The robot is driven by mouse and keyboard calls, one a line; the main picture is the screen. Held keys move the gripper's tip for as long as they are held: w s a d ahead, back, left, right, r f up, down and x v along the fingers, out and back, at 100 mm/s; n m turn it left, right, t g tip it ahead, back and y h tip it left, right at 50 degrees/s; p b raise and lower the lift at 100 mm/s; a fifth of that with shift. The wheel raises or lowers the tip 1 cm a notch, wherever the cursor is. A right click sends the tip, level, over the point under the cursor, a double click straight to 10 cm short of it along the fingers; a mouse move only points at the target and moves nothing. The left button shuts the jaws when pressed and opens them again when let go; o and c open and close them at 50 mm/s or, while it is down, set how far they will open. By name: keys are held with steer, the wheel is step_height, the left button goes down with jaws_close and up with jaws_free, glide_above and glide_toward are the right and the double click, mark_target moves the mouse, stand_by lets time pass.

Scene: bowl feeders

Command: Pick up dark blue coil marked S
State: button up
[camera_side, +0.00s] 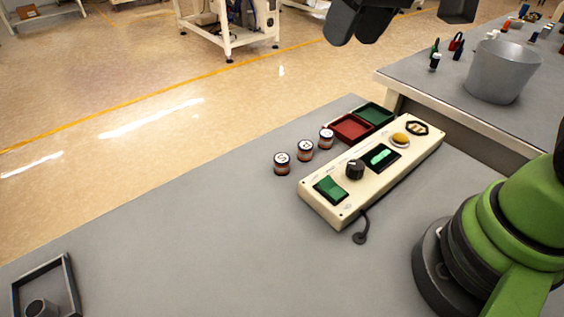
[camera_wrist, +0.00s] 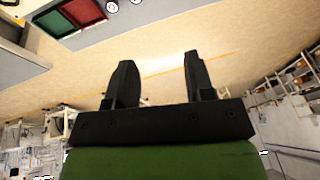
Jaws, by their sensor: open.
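A red tray (camera_side: 351,128) and a green tray (camera_side: 375,114) sit behind a cream control box (camera_side: 325,205) with a cable. A grey tray (camera_side: 70,285) is at lower left. A second table (camera_side: 440,88) holds a metal bucket (camera_side: 503,75). The front table is otherwise clear.

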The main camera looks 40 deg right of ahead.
steer(key=w+a+f+n+g+h, duration=0.1)
steer(key=w+a+f+n+g, duration=0.2)
steer(key=w+f, duration=0.7)
glide_above(282, 158)
steer(key=shift+n+g, duration=0.4)
step_height(282, 158, down, 12)
steer(key=shift+s, duration=0.15)
step_height(282, 158, down, 6)
steer(key=shift+r, duration=0.1)
steer(key=c, duration=0.7)
